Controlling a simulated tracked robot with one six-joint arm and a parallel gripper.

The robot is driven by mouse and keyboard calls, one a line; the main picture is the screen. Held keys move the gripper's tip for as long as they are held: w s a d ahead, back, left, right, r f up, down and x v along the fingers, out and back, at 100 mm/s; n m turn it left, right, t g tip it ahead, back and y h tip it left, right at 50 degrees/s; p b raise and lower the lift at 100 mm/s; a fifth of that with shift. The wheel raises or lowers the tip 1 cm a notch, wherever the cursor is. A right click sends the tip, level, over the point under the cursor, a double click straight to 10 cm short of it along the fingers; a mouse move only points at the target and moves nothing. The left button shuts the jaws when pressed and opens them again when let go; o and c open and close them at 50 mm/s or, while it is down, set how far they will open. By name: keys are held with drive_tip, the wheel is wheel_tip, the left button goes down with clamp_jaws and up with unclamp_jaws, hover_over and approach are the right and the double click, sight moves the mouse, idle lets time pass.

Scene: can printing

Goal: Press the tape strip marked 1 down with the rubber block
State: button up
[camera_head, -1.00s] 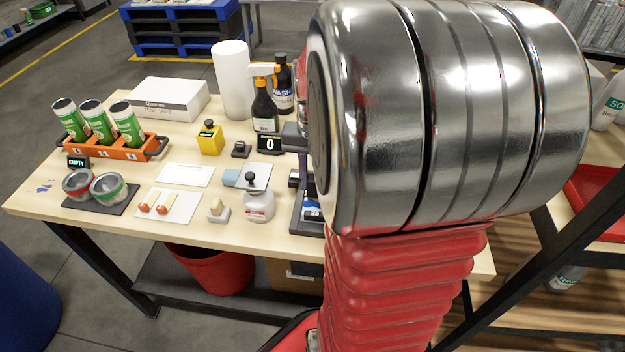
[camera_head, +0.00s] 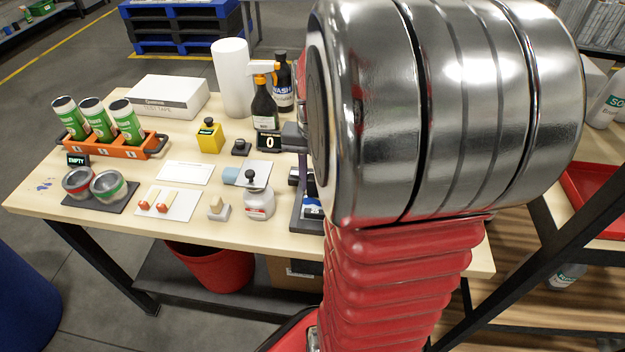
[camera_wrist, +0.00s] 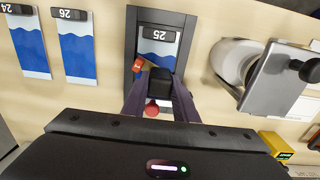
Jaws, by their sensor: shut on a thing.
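My gripper (camera_wrist: 152,98) shows in the wrist view, its dark purple fingers shut on a small black block (camera_wrist: 158,80), which looks like the rubber block. The block is over the lower part of a blue and white print labelled 25 (camera_wrist: 158,50), set in a dark frame (camera_wrist: 181,25). A small orange piece (camera_wrist: 138,64) lies at the print's left edge, just left of the block. It may be the tape strip; its marking is not readable. Contact between block and strip cannot be told. A red ball (camera_wrist: 152,110) shows between the fingers.
Prints labelled 26 (camera_wrist: 75,45) and 24 (camera_wrist: 30,45) lie left of the frame. A metal plate with a black knob (camera_wrist: 280,80) is close on the right. In the head view, a white jar (camera_head: 259,205) stands left of the frame, with cans (camera_head: 108,187) farther left.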

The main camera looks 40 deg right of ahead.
drive_tip(key=shift+r, duration=0.1)
drive_tip(key=shift+r, duration=3.4)
